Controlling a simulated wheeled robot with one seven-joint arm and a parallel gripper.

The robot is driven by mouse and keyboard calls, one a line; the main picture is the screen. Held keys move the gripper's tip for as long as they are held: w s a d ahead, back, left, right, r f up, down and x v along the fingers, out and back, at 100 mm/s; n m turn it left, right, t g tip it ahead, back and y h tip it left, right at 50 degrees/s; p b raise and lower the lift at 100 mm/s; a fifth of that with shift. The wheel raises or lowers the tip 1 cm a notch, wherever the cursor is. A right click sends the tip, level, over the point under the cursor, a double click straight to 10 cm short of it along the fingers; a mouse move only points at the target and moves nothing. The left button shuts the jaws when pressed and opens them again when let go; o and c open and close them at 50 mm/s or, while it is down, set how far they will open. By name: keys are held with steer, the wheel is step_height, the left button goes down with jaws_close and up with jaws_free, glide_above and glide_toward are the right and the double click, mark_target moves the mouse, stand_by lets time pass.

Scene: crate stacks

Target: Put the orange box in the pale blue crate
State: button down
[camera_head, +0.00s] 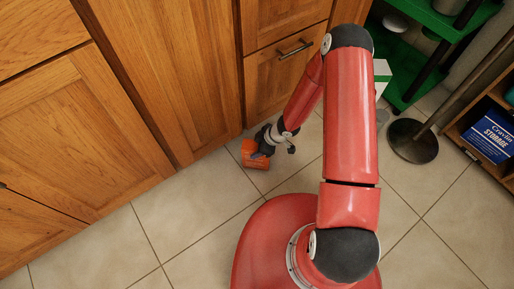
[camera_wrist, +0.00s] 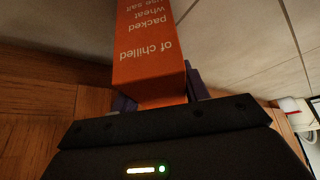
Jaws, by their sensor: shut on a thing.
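The orange box (camera_head: 254,154) is beside the foot of the wooden cabinets in the head view. It fills the upper middle of the wrist view (camera_wrist: 150,50), with printed white words on its face. My gripper (camera_head: 262,148) is shut on the orange box; in the wrist view its dark fingers (camera_wrist: 158,92) show on both sides of the box's near end. I cannot tell whether the box touches the floor. No pale blue crate can be made out in either view.
Wooden cabinets (camera_head: 110,120) line the left and back. A green shelf (camera_head: 408,60) stands at the back right, near a pole with a round dark base (camera_head: 412,141). A blue storage box (camera_head: 490,136) sits in a wooden shelf at far right. Tiled floor (camera_head: 170,215) is clear at lower left.

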steer(key=c, duration=0.7)
jaws_free()
steer(key=shift+f, duration=0.1)
